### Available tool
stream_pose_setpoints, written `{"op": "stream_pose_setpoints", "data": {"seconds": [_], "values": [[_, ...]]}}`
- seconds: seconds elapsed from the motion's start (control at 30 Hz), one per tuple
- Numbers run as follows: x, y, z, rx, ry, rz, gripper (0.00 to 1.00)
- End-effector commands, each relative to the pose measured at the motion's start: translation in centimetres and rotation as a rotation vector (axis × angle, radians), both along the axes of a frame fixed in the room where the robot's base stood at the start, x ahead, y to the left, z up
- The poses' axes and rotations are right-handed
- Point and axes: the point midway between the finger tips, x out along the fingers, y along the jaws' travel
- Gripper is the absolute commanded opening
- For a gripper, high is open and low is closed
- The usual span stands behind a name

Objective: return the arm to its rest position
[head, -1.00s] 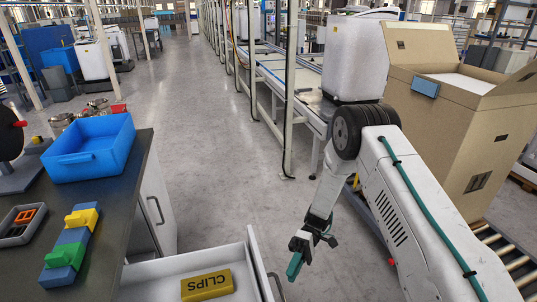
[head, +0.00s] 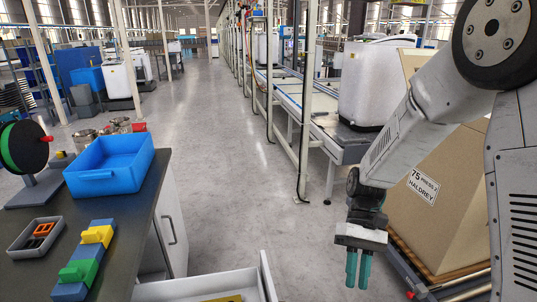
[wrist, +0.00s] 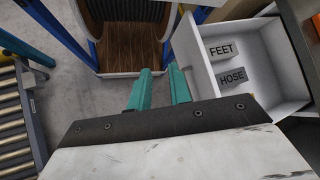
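My arm is raised and bent at the right of the head view. My gripper (head: 357,268) hangs from it with its teal fingers pointing down, to the right of the open drawer (head: 266,272) and in front of the large cardboard box (head: 425,205). In the wrist view my gripper (wrist: 160,80) shows its two teal fingers apart, with a gap and nothing held between them. The drawer also shows in the wrist view (wrist: 290,65), just right of the fingers.
The drawer holds blocks marked FEET (wrist: 221,50) and HOSE (wrist: 233,76). A blue bin (head: 108,165) and colored blocks (head: 88,258) sit on the left bench (head: 140,225). Roller conveyors (wrist: 15,115) run at the right. The middle aisle floor (head: 225,150) is clear.

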Motion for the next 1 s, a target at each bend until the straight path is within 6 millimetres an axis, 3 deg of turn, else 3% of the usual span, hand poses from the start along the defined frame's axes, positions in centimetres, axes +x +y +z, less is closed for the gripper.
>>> {"op": "stream_pose_setpoints", "data": {"seconds": [0.1,0.4,0.8,1.0], "values": [[-1.4,-1.2,3.5,-0.076,-0.099,-0.027,0.20],[-5.8,-4.0,10.0,-0.226,-0.350,-0.111,0.20],[-12.3,-6.7,15.6,-0.314,-0.699,-0.187,0.20],[-14.2,-7.1,17.6,-0.310,-0.830,-0.213,0.20]]}}
